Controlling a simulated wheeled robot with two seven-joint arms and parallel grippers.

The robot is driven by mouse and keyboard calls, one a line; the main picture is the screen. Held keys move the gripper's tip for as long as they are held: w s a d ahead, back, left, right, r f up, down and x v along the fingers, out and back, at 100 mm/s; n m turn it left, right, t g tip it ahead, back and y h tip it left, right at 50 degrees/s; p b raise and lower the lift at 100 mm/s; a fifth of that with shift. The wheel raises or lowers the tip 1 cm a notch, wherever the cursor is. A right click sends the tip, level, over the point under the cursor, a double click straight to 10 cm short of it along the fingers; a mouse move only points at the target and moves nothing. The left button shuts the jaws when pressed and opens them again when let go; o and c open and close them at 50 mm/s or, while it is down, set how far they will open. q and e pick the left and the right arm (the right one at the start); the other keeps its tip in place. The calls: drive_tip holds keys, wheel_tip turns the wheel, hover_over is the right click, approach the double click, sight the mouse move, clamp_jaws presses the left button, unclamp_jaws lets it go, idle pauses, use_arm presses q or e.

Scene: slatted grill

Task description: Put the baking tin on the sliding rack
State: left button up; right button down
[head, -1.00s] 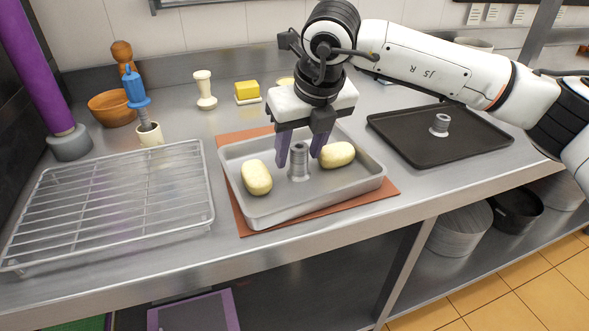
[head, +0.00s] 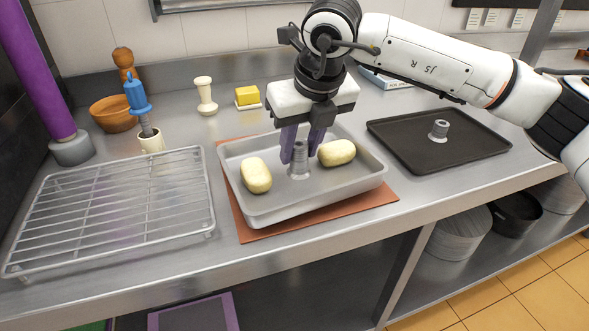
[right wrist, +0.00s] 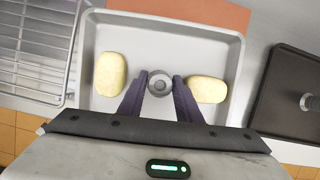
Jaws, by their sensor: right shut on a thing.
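The baking tin (head: 262,210) is a grey, shallow tray with a round metal post (head: 299,162) standing in its middle. Two pale yellow oval pieces lie in it, one on the left (head: 256,176) and one on the right (head: 337,153). My right gripper (head: 301,156) is shut on the post, with a purple finger on each side of it; the right wrist view (right wrist: 160,84) shows this from above. The tin rests on a reddish-brown mat. The sliding rack (head: 118,205), a wire rack, lies empty at the left. My left gripper is not in view.
The reddish-brown mat (head: 385,197) lies under the tin. A black tray (head: 470,140) with a similar post stands at the right. Behind are a wooden bowl (head: 113,115), a blue-handled tool (head: 137,98) in a cup and a yellow block (head: 247,96). A purple pole (head: 38,75) stands far left.

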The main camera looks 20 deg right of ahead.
drive_tip(key=shift+r, duration=0.2)
drive_tip(key=shift+r+p, duration=1.1)
drive_tip(key=shift+r, duration=1.05)
